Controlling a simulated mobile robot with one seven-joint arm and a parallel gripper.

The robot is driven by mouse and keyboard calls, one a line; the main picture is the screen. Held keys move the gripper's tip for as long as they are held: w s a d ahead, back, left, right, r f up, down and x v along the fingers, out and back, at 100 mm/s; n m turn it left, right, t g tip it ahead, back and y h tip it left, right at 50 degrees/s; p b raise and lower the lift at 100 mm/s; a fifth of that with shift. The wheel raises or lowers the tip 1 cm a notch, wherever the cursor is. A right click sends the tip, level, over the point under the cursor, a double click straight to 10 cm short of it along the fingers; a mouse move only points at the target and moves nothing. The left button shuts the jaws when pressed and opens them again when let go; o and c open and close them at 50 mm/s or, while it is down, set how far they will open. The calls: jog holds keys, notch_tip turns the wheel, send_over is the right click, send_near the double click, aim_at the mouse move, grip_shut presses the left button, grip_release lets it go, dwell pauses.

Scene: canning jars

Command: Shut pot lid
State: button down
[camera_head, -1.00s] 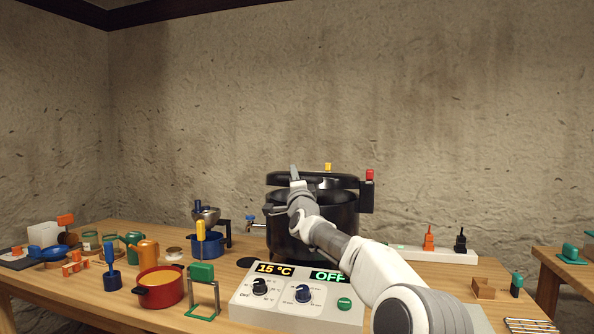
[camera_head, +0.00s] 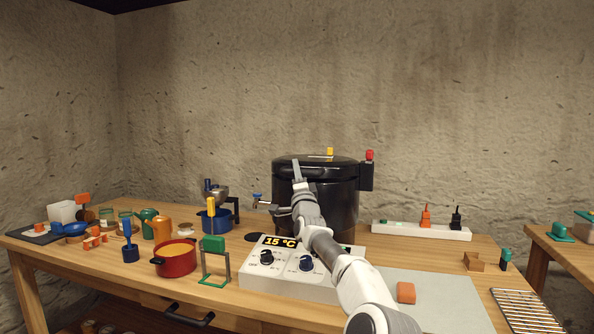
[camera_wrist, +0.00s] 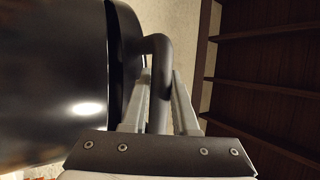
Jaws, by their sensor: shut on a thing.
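The large black pot (camera_head: 342,208) stands at the back of the table. Its black lid (camera_head: 325,166) lies level on the rim, with no gap that I can make out from the head view. A hinge-like block (camera_head: 366,178) sits at the pot's right side. My gripper (camera_head: 296,170) is at the pot's front left, by the lid's edge. In the wrist view my gripper (camera_wrist: 160,82) has its fingers on both sides of a dark curved handle (camera_wrist: 158,48) and is shut on it. The handle adjoins the shiny black lid or pot (camera_wrist: 60,75).
A control box (camera_head: 290,284) reading 15 °C stands in front of the pot, partly behind my arm. A red pot (camera_head: 174,262), a green stand (camera_head: 214,245) and a blue pot (camera_head: 216,222) are to the left. A white power strip (camera_head: 395,229) lies to the right.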

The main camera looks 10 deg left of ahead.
jog(key=shift+s+a+r, duration=0.15)
jog(key=shift+r, duration=0.1)
jog(key=c, duration=0.8)
grip_release()
jog(key=shift+s, duration=0.1)
jog(key=shift+o, duration=0.2)
jog(key=shift+f, duration=0.15)
jog(key=shift+f, duration=0.1)
jog(key=shift+s+d+f+b, duration=0.15)
jog(key=shift+d+b, duration=0.1)
jog(key=shift+b, duration=0.2)
jog(key=b+v, duration=0.1)
jog(key=v, duration=1.5)
jog(key=shift+s, duration=0.4)
jog(key=shift+a+f, duration=0.1)
